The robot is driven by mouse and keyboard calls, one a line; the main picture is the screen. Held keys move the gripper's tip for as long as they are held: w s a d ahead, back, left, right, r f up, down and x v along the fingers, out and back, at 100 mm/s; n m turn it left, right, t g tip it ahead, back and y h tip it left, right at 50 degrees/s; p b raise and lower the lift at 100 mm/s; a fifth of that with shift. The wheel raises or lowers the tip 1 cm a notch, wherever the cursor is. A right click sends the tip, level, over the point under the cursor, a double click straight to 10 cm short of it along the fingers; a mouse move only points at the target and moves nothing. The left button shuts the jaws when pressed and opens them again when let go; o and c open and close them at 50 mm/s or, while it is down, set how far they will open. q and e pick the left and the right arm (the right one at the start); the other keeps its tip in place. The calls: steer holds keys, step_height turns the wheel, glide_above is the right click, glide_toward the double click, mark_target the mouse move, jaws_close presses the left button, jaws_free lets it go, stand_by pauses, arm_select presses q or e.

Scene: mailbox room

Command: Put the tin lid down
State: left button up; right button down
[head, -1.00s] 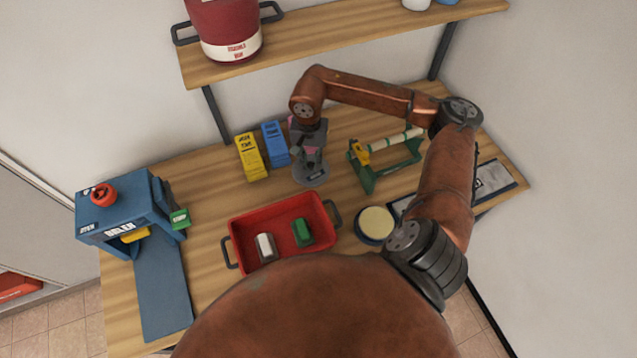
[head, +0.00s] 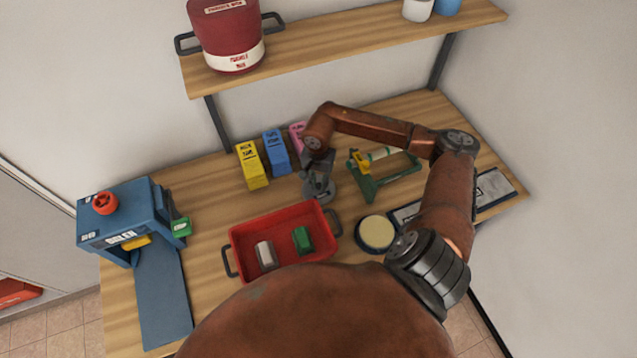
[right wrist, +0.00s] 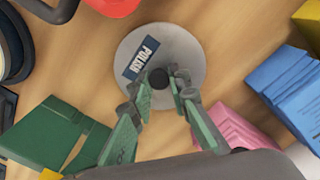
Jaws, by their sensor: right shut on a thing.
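In the head view the lid (head: 320,192) is at the middle of the table, behind the red tray. My right gripper (head: 318,172) is above it, pointing down. In the right wrist view the fingers of my right gripper (right wrist: 168,82) are shut on the knob. The lid looks level and low over the wood; whether it touches the table cannot be told. My left gripper is not in view.
A red tray (head: 237,237) holds a white and a green block. Yellow (head: 251,165), blue (head: 276,151) and pink (head: 297,136) boxes stand behind. A green stand (head: 370,185) and a round cream-topped tin (head: 376,233) are to the right. A blue machine (head: 125,215) is left.

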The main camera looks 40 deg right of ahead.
mark_target(318, 184)
steer(key=shift+f, duration=0.15)
steer(key=c, duration=1.8)
jaws_free()
step_height(318, 184, up, 12)
steer(key=shift+w+r+b, duration=0.1)
steer(key=shift+r+b, duration=0.15)
steer(key=shift+b, duration=0.25)
steer(key=shift+a+f, duration=0.1)
steer(key=shift+a, duration=0.05)
